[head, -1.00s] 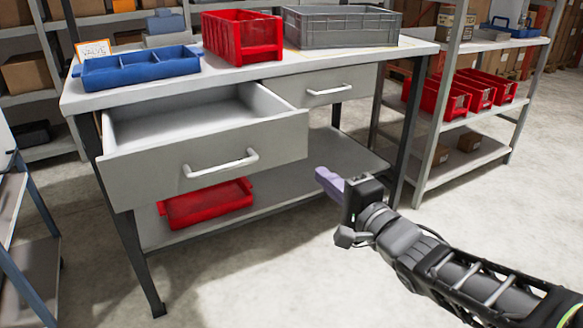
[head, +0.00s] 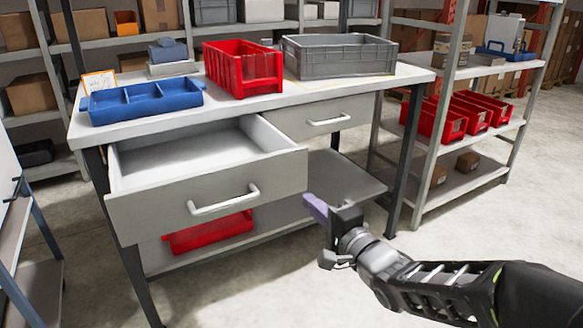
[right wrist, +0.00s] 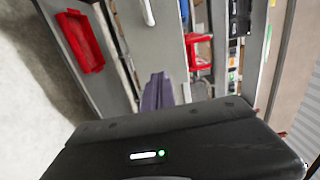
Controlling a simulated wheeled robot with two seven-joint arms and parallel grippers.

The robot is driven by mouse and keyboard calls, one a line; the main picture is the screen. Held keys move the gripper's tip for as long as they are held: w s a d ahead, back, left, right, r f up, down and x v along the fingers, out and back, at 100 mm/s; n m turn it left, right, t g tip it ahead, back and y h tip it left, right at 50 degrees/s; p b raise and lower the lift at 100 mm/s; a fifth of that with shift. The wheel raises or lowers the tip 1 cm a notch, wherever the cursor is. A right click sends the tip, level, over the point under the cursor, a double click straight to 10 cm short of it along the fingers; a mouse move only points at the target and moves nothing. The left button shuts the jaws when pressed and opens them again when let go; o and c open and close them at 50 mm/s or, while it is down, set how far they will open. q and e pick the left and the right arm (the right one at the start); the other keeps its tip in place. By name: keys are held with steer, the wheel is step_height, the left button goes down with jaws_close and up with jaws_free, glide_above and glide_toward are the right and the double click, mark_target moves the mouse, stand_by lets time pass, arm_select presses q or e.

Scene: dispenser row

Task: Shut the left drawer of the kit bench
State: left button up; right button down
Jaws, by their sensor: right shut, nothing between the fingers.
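The kit bench (head: 225,105) has a light top and dark legs. Its left drawer (head: 150,213) is pulled well out and looks empty inside; a pale bar handle (head: 224,200) is on its front. The right drawer (head: 290,122) is flush with the bench. My right gripper (head: 313,206) has purple fingers and is shut and empty. In the head view it is just right of the left drawer's front, near its right end, and I cannot tell whether it touches. In the right wrist view the purple fingers (right wrist: 157,92) point away from the camera. My left gripper is out of view.
On the bench top stand a blue tray (head: 143,116), a red bin (head: 232,88) and a grey crate (head: 335,68). A red bin (head: 208,234) lies on the lower shelf. A rack with red bins (head: 432,120) stands at right. The floor in front is clear.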

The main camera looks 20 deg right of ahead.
mark_target(285, 176)
steer(key=w+p, duration=0.1)
steer(key=w, duration=0.8)
steer(key=shift+w+a+f+p, duration=0.1)
steer(key=shift+w+a+p, duration=0.05)
steer(key=shift+p, duration=0.25)
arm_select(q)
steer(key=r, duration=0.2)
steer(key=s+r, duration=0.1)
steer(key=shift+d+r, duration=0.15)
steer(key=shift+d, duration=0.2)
arm_select(e)
steer(key=shift+w, duration=0.25)
steer(key=shift+w, duration=0.1)
